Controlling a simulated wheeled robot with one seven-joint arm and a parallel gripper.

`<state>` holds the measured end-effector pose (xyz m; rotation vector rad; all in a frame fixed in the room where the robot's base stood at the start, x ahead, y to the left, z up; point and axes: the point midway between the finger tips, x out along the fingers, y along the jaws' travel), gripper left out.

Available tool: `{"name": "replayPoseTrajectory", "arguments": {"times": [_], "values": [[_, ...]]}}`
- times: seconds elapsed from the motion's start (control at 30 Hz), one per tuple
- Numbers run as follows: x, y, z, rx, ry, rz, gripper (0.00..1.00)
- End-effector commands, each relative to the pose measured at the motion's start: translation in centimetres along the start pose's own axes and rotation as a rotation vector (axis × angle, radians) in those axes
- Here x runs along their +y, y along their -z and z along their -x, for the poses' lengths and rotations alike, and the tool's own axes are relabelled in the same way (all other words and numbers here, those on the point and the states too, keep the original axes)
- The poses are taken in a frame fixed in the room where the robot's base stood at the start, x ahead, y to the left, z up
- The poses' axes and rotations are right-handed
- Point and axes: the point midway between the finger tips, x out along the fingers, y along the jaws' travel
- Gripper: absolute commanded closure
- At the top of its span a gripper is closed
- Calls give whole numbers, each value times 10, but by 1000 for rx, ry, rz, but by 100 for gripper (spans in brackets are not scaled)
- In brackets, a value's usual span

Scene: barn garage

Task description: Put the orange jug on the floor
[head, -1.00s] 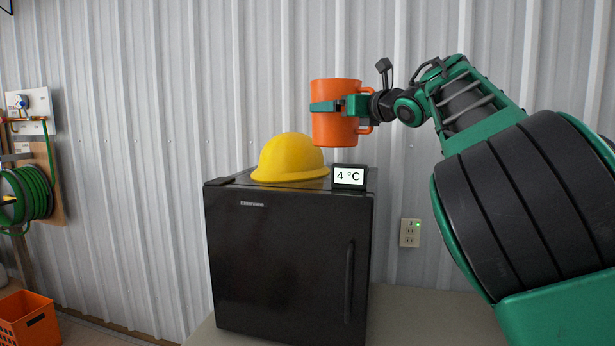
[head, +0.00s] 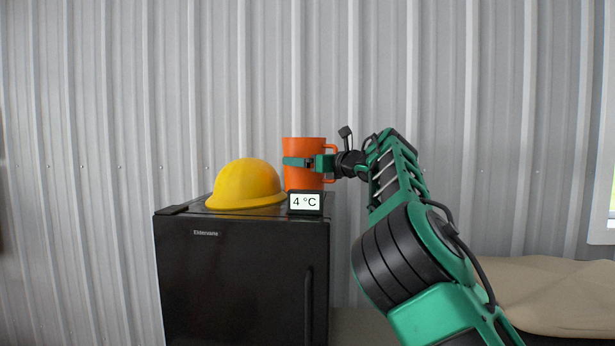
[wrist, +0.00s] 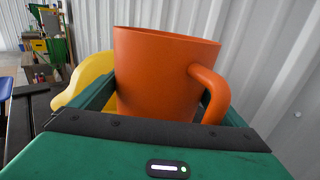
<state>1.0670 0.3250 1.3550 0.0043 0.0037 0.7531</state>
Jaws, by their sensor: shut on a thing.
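The orange jug (head: 304,150) is upright in my gripper (head: 302,163), whose green fingers are closed around its body. In the head view it appears above the right part of the black fridge's top, behind the temperature display; I cannot tell whether its base touches the fridge. In the wrist view the jug (wrist: 155,75) fills the middle between my gripper's fingers (wrist: 155,100), with its handle on the right and its lower part hidden by my gripper. The floor is not clearly seen in the head view.
A yellow hard hat (head: 246,185) sits on the black fridge (head: 235,285), left of the jug. A small 4 °C display (head: 305,203) stands at the fridge's front edge. A corrugated wall (head: 110,120) is close behind. A beige padded surface (head: 545,295) lies at right.

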Motion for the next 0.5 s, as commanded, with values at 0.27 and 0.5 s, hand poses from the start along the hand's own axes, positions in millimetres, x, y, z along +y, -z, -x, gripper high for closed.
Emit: {"name": "replayPoseTrajectory", "arguments": {"times": [0.27, 0.5], "values": [[1, 32, 0, 1, 1, 1, 33], [1, 32, 0, 0, 1, 2, 33]]}}
